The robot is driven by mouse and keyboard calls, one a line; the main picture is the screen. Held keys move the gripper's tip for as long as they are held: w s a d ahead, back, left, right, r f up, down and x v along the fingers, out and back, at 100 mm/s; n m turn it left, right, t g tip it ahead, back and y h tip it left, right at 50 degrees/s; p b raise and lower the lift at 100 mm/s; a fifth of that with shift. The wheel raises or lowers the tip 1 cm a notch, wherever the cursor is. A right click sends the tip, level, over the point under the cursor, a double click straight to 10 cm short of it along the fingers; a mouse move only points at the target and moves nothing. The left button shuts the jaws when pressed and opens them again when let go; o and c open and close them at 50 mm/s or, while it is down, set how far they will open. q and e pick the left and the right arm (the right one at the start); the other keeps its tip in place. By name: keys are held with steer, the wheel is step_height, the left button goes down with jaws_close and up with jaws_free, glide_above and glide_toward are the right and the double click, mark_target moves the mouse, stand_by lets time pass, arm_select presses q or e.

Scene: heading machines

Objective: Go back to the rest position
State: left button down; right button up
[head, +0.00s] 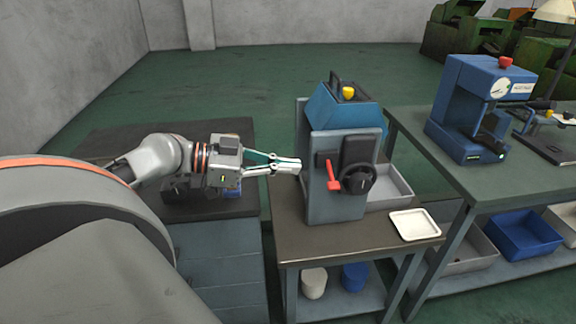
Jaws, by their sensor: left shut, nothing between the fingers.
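My left arm comes in from the left and reaches out over a dark-topped cabinet. My left gripper (292,166) is shut and empty, with its fingers pointing right. In the picture its fingertips end at the left side of a blue-grey machine (337,196). I cannot tell whether they touch it. The machine has a red lever (333,178), a black handwheel (357,180) and a yellow knob (349,92) on top. My right gripper is not in view.
The machine stands on a table (315,244) with a white tray (415,225) and a grey bin (397,188). A blue press (477,105) stands on the right bench (432,130). A blue bin (525,237) sits below. Green floor (270,75) behind is open.

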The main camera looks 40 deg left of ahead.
arm_select(q)
steer(key=shift+f, duration=0.1)
stand_by(0.3)
steer(key=s+a+f+n+y, duration=0.1)
steer(key=s+f+n+y, duration=0.15)
steer(key=f, duration=1.05)
steer(key=s+a+f+n+y, duration=0.1)
steer(key=f+n+y, duration=0.25)
steer(key=f, duration=0.95)
steer(key=s+d+f, duration=0.3)
steer(key=d+f, duration=0.4)
steer(key=d, duration=0.3)
steer(key=s+d+f+g, duration=0.1)
steer(key=s+d+f, duration=0.3)
steer(key=d+f, duration=0.3)
steer(key=d, duration=0.2)
steer(key=shift+d+f+m+y, duration=0.15)
steer(key=shift+d+m+y, duration=0.15)
steer(key=shift+d+m, duration=0.1)
